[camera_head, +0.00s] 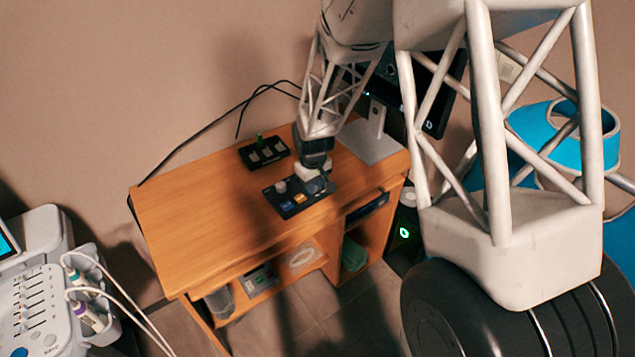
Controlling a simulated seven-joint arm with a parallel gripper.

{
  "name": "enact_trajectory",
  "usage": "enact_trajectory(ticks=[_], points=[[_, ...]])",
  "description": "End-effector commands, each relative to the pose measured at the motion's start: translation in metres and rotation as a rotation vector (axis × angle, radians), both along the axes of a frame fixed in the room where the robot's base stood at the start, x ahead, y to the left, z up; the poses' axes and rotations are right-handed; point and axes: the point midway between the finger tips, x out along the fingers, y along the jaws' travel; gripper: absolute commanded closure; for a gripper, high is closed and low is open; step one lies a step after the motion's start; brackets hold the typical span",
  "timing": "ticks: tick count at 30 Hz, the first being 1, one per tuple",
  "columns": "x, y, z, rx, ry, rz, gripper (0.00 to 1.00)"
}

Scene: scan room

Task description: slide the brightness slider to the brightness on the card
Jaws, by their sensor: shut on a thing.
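A black control panel (272,196) lies on the wooden desk. It carries a grey knob (281,187), a blue button (286,205) and an orange button (299,198). My gripper (318,184) points down over the panel's right part and is shut on what appears to be the brightness slider's handle. The handle and its track are hidden by the fingers or too small to make out. A dark monitor (436,112) stands behind and is partly covered by my arm; a letter D shows on it. I cannot make out a card with a brightness on it.
A second black box (253,160) with a green upright part sits behind the panel. The left part of the desk (190,215) is clear. A grey plate (372,142) lies at the desk's back right. A white ultrasound-like console (40,290) stands at the far left.

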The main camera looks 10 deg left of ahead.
Motion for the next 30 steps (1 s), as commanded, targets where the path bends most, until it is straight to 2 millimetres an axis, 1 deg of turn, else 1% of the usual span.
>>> enact_trajectory(ticks=[3, 11, 12, 17, 30], points=[[-0.0063, 0.0052, -0.0001, 0.000, 0.001, 0.002, 1.00], [-0.0066, 0.0056, -0.0001, 0.000, 0.001, 0.001, 1.00], [-0.0066, 0.0057, -0.0001, 0.000, 0.001, 0.001, 0.80], [-0.0065, 0.0057, -0.0001, 0.000, 0.001, 0.001, 0.56], [-0.0028, 0.0024, -0.0003, 0.000, 0.001, 0.000, 0.55]])
